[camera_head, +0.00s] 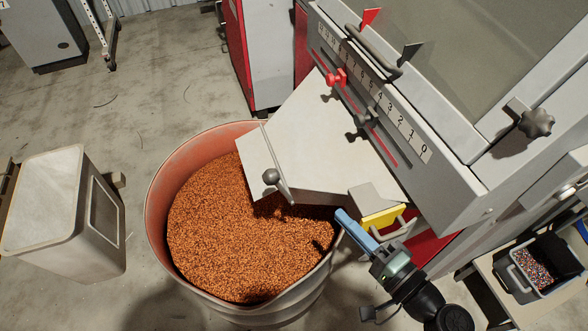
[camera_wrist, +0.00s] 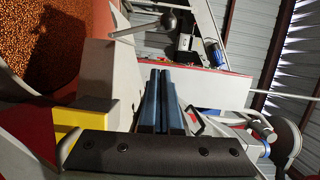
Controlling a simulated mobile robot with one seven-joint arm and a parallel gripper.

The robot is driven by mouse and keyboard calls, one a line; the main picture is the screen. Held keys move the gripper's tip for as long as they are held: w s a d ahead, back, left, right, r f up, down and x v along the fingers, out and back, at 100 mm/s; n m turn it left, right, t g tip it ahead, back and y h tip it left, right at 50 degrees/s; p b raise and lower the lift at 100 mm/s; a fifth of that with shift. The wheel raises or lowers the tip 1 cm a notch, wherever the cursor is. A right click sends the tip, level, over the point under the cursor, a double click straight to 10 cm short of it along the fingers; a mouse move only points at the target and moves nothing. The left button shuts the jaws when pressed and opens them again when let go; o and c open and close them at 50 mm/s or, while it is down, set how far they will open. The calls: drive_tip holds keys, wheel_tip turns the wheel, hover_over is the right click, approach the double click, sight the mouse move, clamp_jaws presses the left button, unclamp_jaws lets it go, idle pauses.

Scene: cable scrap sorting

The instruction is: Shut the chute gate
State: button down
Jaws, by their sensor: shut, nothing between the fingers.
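A grey chute (camera_head: 318,135) slopes down from the machine, its mouth over a drum of copper-coloured granules. A thin rod with a dark ball knob (camera_head: 271,176) lies at its lower edge; the knob also shows at the top of the wrist view (camera_wrist: 168,22). I cannot tell clearly which part is the gate or how far it stands open. My gripper (camera_head: 343,215) has blue fingers, shut and empty, below and right of the knob and apart from it. The fingers point up in the wrist view (camera_wrist: 160,75).
The drum (camera_head: 158,198) stands under the chute. A yellow part (camera_head: 382,217) is close beside my fingers. The machine's scale (camera_head: 375,92) has a red knob (camera_head: 336,77). A pale bin (camera_head: 75,240) stands left; a black container (camera_head: 535,268) is at right.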

drive_tip(key=shift+s+d+m, duration=0.15)
drive_tip(key=shift+s+m, duration=0.15)
drive_tip(key=shift+s, duration=0.2)
drive_tip(key=shift+w+r, duration=0.1)
drive_tip(key=s+a+x, duration=0.1)
drive_tip(key=x, duration=0.5)
drive_tip(key=a+p+x, duration=0.1)
drive_tip(key=x, duration=0.5)
drive_tip(key=shift+a+r, duration=0.25)
drive_tip(key=shift+a, duration=0.25)
